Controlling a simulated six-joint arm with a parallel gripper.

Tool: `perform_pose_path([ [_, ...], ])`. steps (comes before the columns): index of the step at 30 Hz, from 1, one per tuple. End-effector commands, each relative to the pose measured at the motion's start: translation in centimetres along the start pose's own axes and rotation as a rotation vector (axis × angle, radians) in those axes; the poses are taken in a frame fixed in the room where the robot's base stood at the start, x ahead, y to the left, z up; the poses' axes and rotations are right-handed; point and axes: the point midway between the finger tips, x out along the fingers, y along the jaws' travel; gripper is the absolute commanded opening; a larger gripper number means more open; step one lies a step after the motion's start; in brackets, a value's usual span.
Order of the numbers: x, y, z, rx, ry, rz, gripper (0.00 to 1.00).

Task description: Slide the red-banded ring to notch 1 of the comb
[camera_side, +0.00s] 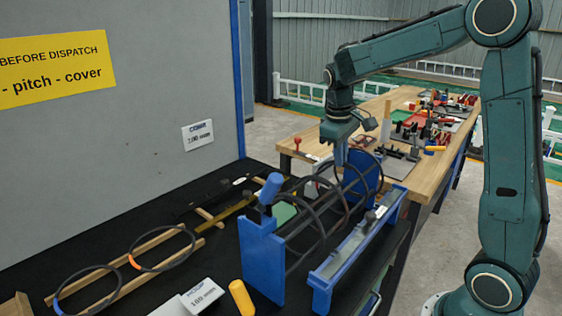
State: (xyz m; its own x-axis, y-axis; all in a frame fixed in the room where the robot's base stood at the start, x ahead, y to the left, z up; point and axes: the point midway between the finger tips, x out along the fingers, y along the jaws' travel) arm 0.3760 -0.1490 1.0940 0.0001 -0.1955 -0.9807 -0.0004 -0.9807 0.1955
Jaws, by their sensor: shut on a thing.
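The cage stands on blue end plates (262,262), with dark lengthwise bars and several dark rings (301,212) around them. My gripper (341,160) points down at the cage's far end and is shut on what looks like a dark ring there; its fingertips are small and partly hidden. I cannot make out a red band on any ring in the cage. A blue-and-grey rail (352,244) lies along the cage's right side. I cannot tell whether it is the comb, and no numbered notches are readable.
Two loose rings, one orange-banded (162,249) and one blue-banded (86,287), lie on wooden strips at left. A cluttered wooden bench (311,142) stands behind.

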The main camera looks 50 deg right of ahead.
Motion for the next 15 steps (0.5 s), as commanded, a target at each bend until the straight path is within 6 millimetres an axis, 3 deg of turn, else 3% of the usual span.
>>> perform_pose_path([
  [4,-0.04,0.0,0.01,0.0,0.0,-0.001,0.0],
  [6,-0.05,0.0,0.01,0.0,0.0,0.0,0.18],
  [8,-0.05,0.01,0.01,0.0,0.0,0.0,0.29],
  [15,-0.03,0.01,0.01,0.0,0.0,0.0,0.29],
])
